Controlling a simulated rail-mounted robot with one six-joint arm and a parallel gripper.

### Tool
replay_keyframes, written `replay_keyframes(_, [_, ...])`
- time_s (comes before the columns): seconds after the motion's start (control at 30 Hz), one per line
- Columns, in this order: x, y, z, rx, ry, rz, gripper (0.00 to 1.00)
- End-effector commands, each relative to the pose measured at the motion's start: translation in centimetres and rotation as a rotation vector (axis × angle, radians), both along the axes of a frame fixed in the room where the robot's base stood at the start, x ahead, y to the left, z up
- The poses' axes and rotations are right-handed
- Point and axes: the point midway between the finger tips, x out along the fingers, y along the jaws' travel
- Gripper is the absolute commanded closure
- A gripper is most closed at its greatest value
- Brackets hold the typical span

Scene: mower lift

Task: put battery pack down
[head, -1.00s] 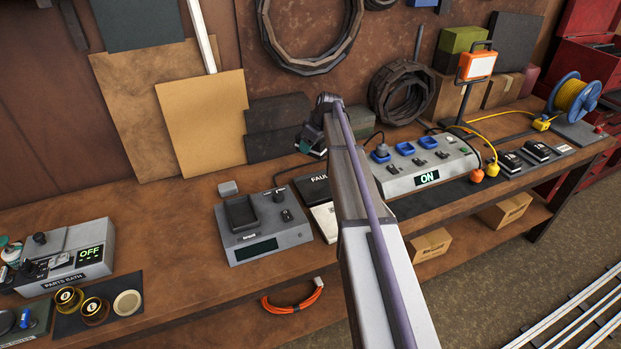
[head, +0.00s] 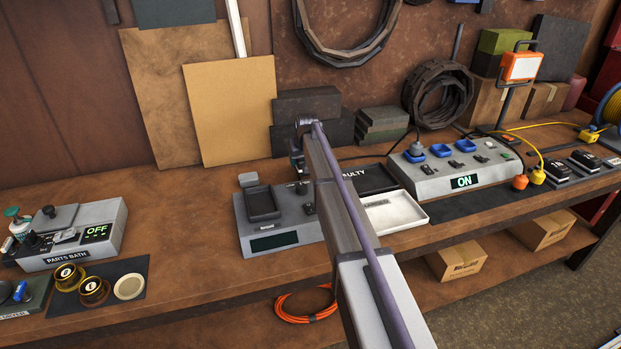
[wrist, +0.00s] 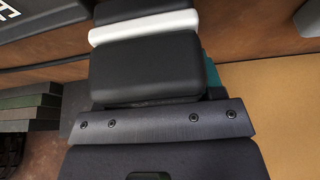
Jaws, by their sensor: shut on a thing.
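My gripper (head: 298,156) is at the far end of my arm, above the back of the grey bench unit with a dark cradle (head: 262,203). In the wrist view a black rounded block (wrist: 150,65), which looks like the battery pack, lies just past the screwed dark plate of my gripper. A white band and another dark part show beyond it. The jaws are shut on the pack, but their tips are mostly hidden. Whether the pack touches anything below cannot be told. My arm hides part of the bench unit's right side.
Further right stands the ON unit (head: 450,172), with dark packs on stands (head: 587,160) beyond. The parts bath (head: 75,235) is at left. Bare bench lies between it and the cradle unit.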

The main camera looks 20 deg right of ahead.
Motion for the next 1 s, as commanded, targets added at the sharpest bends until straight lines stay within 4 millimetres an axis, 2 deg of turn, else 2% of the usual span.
replay_keyframes(0.07, [0.0, 0.0, -0.1, 0.0, 0.0, 0.0, 0.77])
replay_keyframes(0.27, [0.0, 0.0, -3.8, 0.0, 0.0, 0.0, 0.77])
replay_keyframes(0.5, [0.0, 0.0, -3.4, 0.0, 0.0, 0.0, 0.78])
replay_keyframes(0.63, [0.0, 0.0, -3.9, 0.0, 0.0, 0.001, 0.77])
replay_keyframes(0.67, [0.0, 0.0, -3.9, 0.0, 0.0, 0.001, 0.38])
replay_keyframes(0.9, [0.0, 0.0, -3.8, 0.0, 0.0, 0.001, 0.15])
replay_keyframes(1.0, [0.0, 0.0, -3.8, 0.0, 0.0, 0.001, 0.13])
